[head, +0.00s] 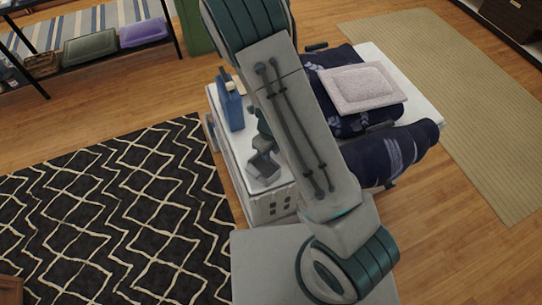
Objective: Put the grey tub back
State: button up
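I cannot clearly make out a grey tub. On the low shelf at the top left, a grey-green soft-looking bin (90,47) stands beside a purple one (143,32). A grey padded rectangular thing (362,88) lies flat on dark blue patterned cloth; it looks like a cushion. My arm crosses the middle of the view and hides part of the white surface. Dark and grey parts that look like my gripper (263,166) show low over that white surface, left of the arm. Their fingertips are too small and covered to tell whether they are open or hold anything.
A blue upright container (231,106) stands on the white-topped unit (240,149). A black-and-cream rug (115,215) covers the left floor, a beige rug (440,85) the right. Both rugs look clear.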

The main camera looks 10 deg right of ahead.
jog(key=s+d+r+n+y+p, duration=0.1)
jog(key=s+r+n, duration=0.1)
jog(key=r+n, duration=0.65)
jog(key=s+d+r+n+y, duration=0.15)
jog(key=r+n, duration=0.25)
jog(key=r, duration=0.9)
jog(key=s+d+r+n+t+h, duration=0.2)
jog(key=s+d+r+n, duration=0.5)
jog(key=s+r+n, duration=0.4)
jog(key=n+t, duration=0.1)
jog(key=n, duration=0.4)
jog(key=shift+s+r, duration=0.2)
jog(key=shift+r, duration=0.1)
jog(key=shift+h, duration=0.25)
